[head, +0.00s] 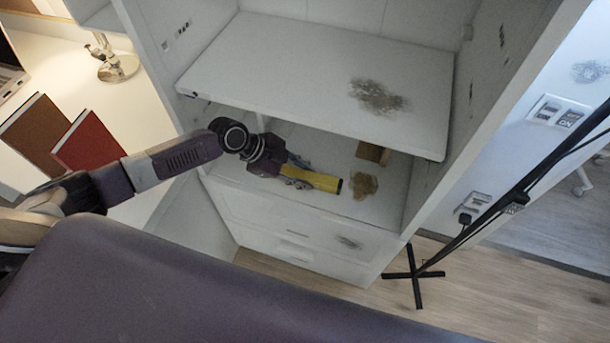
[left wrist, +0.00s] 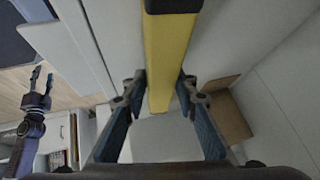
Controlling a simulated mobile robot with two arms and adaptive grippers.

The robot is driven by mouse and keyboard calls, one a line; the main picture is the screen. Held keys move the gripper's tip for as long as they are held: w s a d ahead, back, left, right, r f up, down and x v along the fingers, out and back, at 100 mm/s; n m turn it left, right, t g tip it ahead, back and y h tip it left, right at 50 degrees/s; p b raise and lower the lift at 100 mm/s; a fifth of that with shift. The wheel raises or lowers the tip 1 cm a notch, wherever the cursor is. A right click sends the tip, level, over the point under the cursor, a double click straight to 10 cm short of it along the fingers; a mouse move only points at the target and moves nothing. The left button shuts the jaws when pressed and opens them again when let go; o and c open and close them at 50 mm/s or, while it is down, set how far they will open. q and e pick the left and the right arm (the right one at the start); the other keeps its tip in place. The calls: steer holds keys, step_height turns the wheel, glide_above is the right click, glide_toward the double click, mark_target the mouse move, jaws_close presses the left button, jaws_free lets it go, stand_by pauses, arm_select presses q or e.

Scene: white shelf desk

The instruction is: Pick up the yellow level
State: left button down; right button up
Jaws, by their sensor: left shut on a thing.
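The yellow level (head: 315,180) is a long yellow bar with black ends, in the lower shelf opening in the head view. My left gripper (head: 291,172) reaches into that opening and is shut on the level. In the left wrist view the level (left wrist: 169,55) runs between the two fingers of the left gripper (left wrist: 160,88), with a black end at the top. Whether the level touches the shelf board is hard to tell. My right gripper (left wrist: 41,80) shows small at the left of the left wrist view, its fingers apart and empty.
The upper shelf board (head: 300,60) overhangs the opening. A brown box (head: 373,153) stands behind the level, right of it, and also shows in the left wrist view (left wrist: 229,117). Side panels bound the opening. A black stand (head: 415,274) is on the floor at right.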

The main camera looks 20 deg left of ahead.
mark_target(314, 174)
arm_select(q)
steer(key=shift+s+r+p, duration=0.1)
steer(key=shift+r+p, duration=0.4)
steer(key=shift+r, duration=0.05)
step_height(314, 174, up, 2)
steer(key=shift+r+p, duration=0.2)
steer(key=shift+p, duration=0.65)
steer(key=s+p, duration=0.8)
steer(key=s, duration=0.9)
steer(key=shift+s+a+f, duration=0.15)
steer(key=shift+s+a, duration=0.2)
steer(key=shift+s, duration=0.05)
steer(key=shift+a, duration=0.1)
